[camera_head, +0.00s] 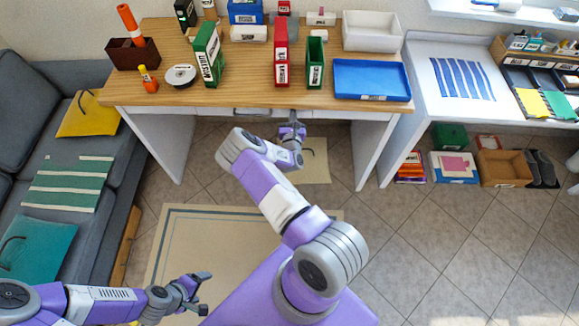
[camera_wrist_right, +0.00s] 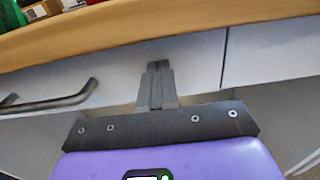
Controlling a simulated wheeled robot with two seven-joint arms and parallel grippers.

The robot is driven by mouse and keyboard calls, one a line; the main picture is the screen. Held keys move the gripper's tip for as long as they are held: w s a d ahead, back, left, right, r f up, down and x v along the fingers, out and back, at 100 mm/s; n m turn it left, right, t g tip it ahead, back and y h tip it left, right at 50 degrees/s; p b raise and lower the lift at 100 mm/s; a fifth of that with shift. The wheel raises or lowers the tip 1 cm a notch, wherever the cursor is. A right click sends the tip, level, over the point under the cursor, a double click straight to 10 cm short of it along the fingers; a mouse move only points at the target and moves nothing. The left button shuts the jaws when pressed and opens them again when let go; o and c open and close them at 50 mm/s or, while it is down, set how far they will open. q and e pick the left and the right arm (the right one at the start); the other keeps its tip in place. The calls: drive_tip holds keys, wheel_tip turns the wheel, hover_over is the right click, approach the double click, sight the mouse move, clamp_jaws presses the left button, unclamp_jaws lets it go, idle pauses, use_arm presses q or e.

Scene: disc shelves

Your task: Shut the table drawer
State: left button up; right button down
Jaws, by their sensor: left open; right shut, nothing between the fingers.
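The wooden-topped table (camera_head: 240,88) has a white drawer just under its front edge. The drawer front (camera_wrist_right: 115,85) fills the left and middle of the right wrist view, with a grey bar handle (camera_wrist_right: 50,102) at left. No inside of the drawer shows; I cannot tell how far it stands out. My right gripper (camera_head: 294,122) is at the table's front edge, shut and empty. In the wrist view its fingertips (camera_wrist_right: 158,66) point at the drawer front, right of the handle; contact is unclear. My left gripper (camera_head: 203,293) is open and empty, low over the floor, far from the table.
The tabletop holds binders, a blue tray (camera_head: 371,80), a white bin (camera_head: 372,30) and a brown box (camera_head: 133,54). A grey sofa (camera_head: 90,75) stands at left. A white side table (camera_head: 455,110) is at right, with boxes underneath. The tiled floor at right is clear.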

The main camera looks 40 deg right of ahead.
drive_tip(key=shift+w+d+r, duration=0.15)
drive_tip(key=shift+w+r, duration=0.05)
drive_tip(key=shift+r, duration=0.2)
drive_tip(key=p+v, duration=0.4)
drive_tip(key=v, duration=1)
drive_tip(key=shift+s+f, duration=0.25)
drive_tip(key=shift+f, duration=0.1)
